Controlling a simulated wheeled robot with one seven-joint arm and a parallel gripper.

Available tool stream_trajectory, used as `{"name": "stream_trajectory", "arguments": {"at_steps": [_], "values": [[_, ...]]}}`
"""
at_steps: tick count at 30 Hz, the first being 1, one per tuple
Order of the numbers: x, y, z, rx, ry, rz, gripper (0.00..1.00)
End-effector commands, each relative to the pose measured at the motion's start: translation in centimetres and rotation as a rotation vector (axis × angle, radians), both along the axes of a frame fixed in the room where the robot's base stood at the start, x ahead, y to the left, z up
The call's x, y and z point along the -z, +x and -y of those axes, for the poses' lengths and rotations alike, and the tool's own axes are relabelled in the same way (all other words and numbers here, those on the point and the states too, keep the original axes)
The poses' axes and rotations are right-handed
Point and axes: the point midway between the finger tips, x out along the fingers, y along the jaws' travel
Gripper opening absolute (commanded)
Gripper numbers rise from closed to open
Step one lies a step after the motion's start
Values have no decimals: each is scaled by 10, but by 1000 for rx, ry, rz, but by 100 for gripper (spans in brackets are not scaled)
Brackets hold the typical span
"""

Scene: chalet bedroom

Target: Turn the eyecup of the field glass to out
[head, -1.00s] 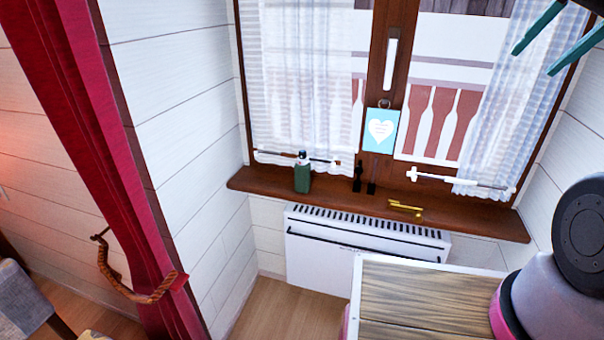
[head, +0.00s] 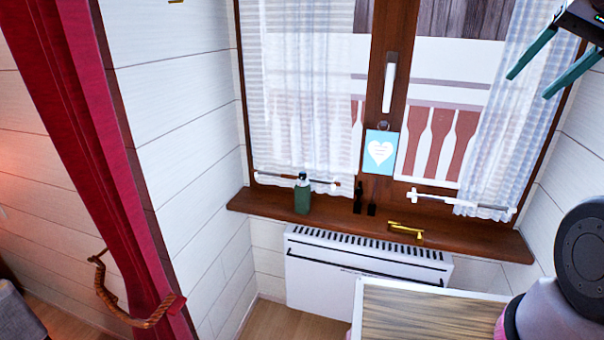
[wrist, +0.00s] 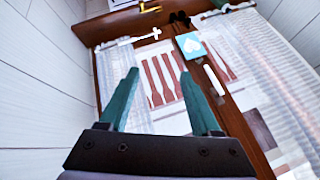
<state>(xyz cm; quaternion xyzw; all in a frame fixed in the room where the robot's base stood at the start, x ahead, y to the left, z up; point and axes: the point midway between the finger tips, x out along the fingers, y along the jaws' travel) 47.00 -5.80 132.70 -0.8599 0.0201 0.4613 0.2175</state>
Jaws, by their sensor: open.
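A small green upright thing with a dark and pale top (head: 303,193) stands on the left part of the window sill; it looks most like the field glass, but is too small to be sure. Its eyecup setting cannot be read. In the wrist view a green and white piece (wrist: 232,6) at the top edge may be the same thing. My gripper (head: 530,88) is at the upper right of the head view, its teal fingers apart and empty, well away from the green thing. The wrist view shows the open fingers (wrist: 160,75) with the window beyond.
The wooden sill (head: 270,206) also holds two small dark items (head: 358,198) and a gold item (head: 405,232). A blue heart card (head: 380,152) hangs from the window. A white heater (head: 340,275) is below; a wooden-topped surface (head: 420,312) stands in front. A red curtain (head: 100,150) hangs left.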

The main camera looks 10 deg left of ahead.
Motion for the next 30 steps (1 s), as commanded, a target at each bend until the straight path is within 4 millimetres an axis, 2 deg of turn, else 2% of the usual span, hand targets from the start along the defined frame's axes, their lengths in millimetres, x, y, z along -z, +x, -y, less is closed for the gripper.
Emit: {"name": "stream_trajectory", "arguments": {"at_steps": [2, 5, 8, 14, 18, 21, 27, 30], "values": [[2, 9, 0, -12, -21, 0, 64], [8, 33, -3, -53, -84, 6, 64], [19, 72, -9, -127, -175, 21, 64], [56, 154, -36, -327, -337, 74, 64], [92, 204, -65, -482, -408, 123, 64], [123, 235, -91, -591, -435, 168, 64], [189, 280, -153, -794, -439, 281, 64], [222, 294, -186, -877, -418, 350, 64]]}}
